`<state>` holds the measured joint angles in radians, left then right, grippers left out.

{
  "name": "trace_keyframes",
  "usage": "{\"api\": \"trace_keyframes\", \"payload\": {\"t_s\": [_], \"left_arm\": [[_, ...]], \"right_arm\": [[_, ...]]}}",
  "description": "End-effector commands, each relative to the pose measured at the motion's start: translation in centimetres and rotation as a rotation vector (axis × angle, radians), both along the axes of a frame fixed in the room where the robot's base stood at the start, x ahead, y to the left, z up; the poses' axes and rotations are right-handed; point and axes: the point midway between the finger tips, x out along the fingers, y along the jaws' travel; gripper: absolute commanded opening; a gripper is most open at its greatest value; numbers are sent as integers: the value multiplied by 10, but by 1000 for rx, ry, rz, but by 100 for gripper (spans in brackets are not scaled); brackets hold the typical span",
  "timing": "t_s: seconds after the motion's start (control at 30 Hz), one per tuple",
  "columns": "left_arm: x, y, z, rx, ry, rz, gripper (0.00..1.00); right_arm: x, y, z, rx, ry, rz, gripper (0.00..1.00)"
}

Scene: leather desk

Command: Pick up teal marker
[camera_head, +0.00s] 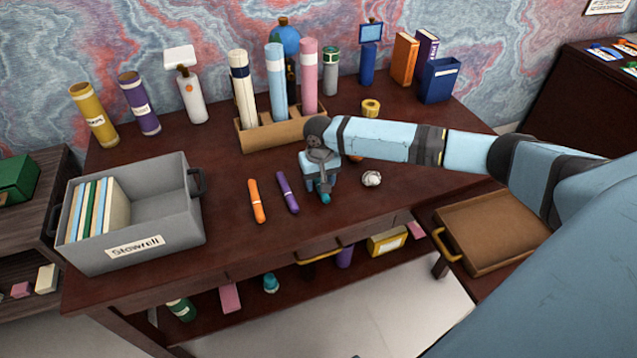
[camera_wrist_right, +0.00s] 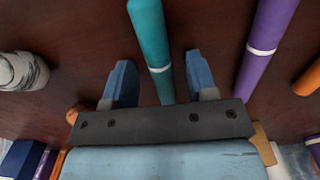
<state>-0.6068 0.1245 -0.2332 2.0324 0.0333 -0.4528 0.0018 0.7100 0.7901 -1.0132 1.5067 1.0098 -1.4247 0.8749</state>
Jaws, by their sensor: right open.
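The teal marker (camera_wrist_right: 152,42) lies on the desk in the right wrist view, with a pale band near its middle. It runs between the two spread fingers of my right gripper (camera_wrist_right: 162,85), with a gap on each side. In the head view the gripper (camera_head: 322,180) hangs over the marker, and only the marker's near end (camera_head: 324,192) shows below it. The rest of the marker is hidden there by the gripper. A purple marker (camera_head: 288,192) and an orange marker (camera_head: 256,200) lie to the left. My left gripper is not in view.
A wooden holder (camera_head: 262,140) with tall tubes stands behind. A grey bin (camera_head: 160,232) with folders stands at the left. The desk's front strip is clear.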

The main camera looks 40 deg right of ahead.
Motion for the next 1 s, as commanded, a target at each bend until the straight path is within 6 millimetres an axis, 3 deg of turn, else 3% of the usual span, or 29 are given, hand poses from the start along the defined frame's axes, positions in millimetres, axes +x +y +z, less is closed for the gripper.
{"api": "trace_keyframes", "payload": {"t_s": [0.2, 0.43, 0.47, 0.77, 0.87, 1.0], "left_arm": [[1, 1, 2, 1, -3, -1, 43], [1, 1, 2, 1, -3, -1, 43], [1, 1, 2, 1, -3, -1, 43], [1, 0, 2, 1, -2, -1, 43], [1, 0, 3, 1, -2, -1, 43], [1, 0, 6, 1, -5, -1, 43]], "right_arm": [[0, 0, -1, 0, 0, 1, 52], [0, 0, -1, 0, 0, 0, 2], [0, 0, -1, 0, 0, 0, 0], [0, 0, 2, 1, -1, 0, 0], [1, 1, 12, 1, -2, 0, 0], [1, 1, 41, 2, -4, 0, 0]]}}
